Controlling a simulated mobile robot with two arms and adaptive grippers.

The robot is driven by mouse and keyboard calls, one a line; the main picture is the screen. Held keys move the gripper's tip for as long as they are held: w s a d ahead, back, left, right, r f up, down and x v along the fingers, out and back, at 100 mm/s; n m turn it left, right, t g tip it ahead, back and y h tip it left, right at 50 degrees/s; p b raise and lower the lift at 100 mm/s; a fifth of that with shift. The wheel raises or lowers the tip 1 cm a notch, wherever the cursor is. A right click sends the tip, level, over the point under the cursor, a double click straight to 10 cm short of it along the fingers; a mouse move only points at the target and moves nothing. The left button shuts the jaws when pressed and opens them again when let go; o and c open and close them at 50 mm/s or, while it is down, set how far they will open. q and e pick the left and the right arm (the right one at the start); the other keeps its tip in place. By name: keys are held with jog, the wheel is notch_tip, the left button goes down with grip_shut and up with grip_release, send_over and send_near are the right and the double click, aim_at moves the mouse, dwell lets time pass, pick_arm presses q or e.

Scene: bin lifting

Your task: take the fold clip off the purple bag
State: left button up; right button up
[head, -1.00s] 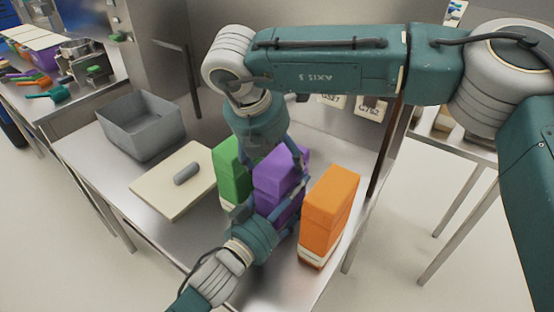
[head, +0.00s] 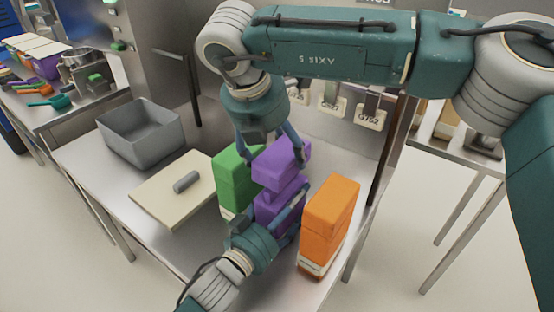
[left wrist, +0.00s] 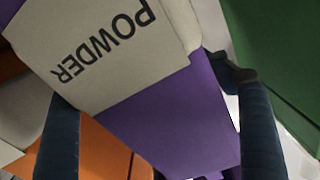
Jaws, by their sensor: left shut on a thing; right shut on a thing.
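The purple bag (head: 267,212) stands between the green and orange bags on the steel table. My left gripper (head: 279,208) is shut on its body from the front, one finger on each side. The left wrist view shows the bag's purple side and its pale POWDER label (left wrist: 105,50) between the fingers. A purple upper piece, which looks like the fold clip (head: 280,160), sits tilted at the top of the bag. My right gripper (head: 275,152) reaches down from above and is shut on it. Whether this piece still touches the bag is unclear.
The green bag (head: 232,175) stands close on the left and the orange bag (head: 330,215) on the right. A cream board (head: 165,205) with a grey cylinder (head: 186,181) and a grey bin (head: 140,135) are further left. Labelled tags (head: 370,117) hang behind.

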pick_arm(q)
jog(key=o, duration=1.8)
jog(key=shift+c, duration=0.2)
